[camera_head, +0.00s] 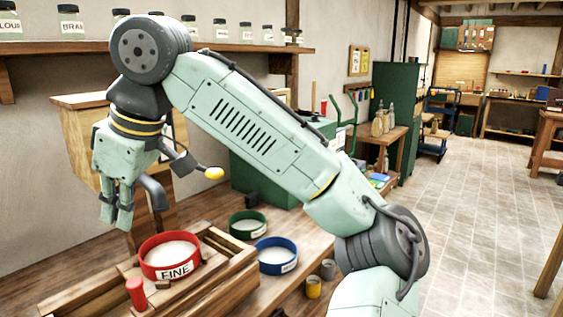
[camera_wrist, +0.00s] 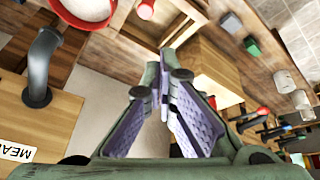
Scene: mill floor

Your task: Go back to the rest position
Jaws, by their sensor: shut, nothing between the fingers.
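My gripper (camera_head: 118,210) hangs at the left of the head view, in front of the wooden hopper box and above the left end of the bench. In the wrist view its fingers (camera_wrist: 157,85) come together at the tips with nothing between them. The red round sieve marked FINE (camera_head: 170,262) holds white powder and sits in a wooden frame, lower and to the right of my gripper. Part of it shows at the top left of the wrist view (camera_wrist: 62,14). My gripper is apart from it.
A grey bent spout (camera_head: 155,190) stands close beside my gripper. A red knob (camera_head: 136,292), a green sieve (camera_head: 248,224), a blue sieve (camera_head: 277,262) and small cups (camera_head: 314,288) are on the bench. A shelf of jars (camera_head: 220,47) runs behind my arm. The tiled floor at right is open.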

